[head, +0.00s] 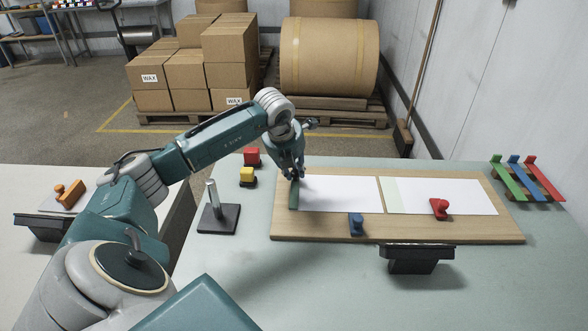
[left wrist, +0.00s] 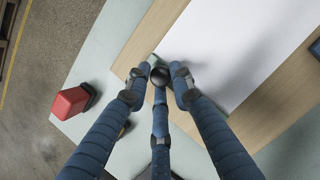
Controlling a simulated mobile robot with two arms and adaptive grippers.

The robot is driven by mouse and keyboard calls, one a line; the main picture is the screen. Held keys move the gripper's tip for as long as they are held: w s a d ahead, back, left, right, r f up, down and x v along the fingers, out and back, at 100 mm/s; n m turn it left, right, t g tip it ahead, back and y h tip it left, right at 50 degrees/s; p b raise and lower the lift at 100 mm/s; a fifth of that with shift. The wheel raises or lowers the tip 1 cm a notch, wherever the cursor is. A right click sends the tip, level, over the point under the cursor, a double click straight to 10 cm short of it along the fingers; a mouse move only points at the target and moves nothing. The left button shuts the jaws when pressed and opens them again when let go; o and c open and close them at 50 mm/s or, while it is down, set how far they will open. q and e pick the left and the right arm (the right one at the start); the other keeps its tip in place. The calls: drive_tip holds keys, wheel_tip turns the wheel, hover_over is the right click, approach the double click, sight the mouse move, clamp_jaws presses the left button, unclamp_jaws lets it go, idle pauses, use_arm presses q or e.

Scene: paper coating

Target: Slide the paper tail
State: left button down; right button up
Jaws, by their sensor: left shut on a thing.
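A white paper sheet (head: 342,193) lies on the left part of a wooden board (head: 400,228); it also shows in the left wrist view (left wrist: 225,50). A second sheet (head: 455,195), with a pale green strip at its left edge, lies to its right. A dark green bar (head: 294,196) lies across the left end of the first sheet. My left gripper (head: 296,179) is shut on the bar's far end, low over the board. In the left wrist view my left fingertips (left wrist: 160,77) meet at the sheet's corner, hiding much of the bar. My right gripper is out of view.
A blue clamp (head: 356,223) and a red clamp (head: 439,208) sit on the board. Red (head: 251,156) and yellow (head: 247,176) blocks and a metal post (head: 213,198) stand left. A rack of colored bars (head: 528,177) stands right, a black holder (head: 414,262) in front.

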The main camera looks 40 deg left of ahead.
sight(308, 184)
use_arm(q)
drive_tip(key=w+d, duration=0.2)
drive_tip(key=d, duration=0.1)
drive_tip(key=shift+w+r, duration=0.1)
drive_tip(key=shift+w, duration=0.25)
drive_tip(key=shift+r, duration=0.1)
drive_tip(key=c, duration=1.7)
unclamp_jaws()
drive_tip(key=shift+c, duration=0.2)
drive_tip(key=shift+o, duration=1)
drive_tip(key=shift+w+d, duration=0.15)
drive_tip(key=shift+d, duration=0.05)
drive_tip(key=shift+s+r, duration=0.2)
drive_tip(key=v, duration=1.1)
drive_tip(key=shift+r, duration=0.2)
drive_tip(key=shift+s+d+f, duration=0.1)
drive_tip(key=shift+f, duration=0.05)
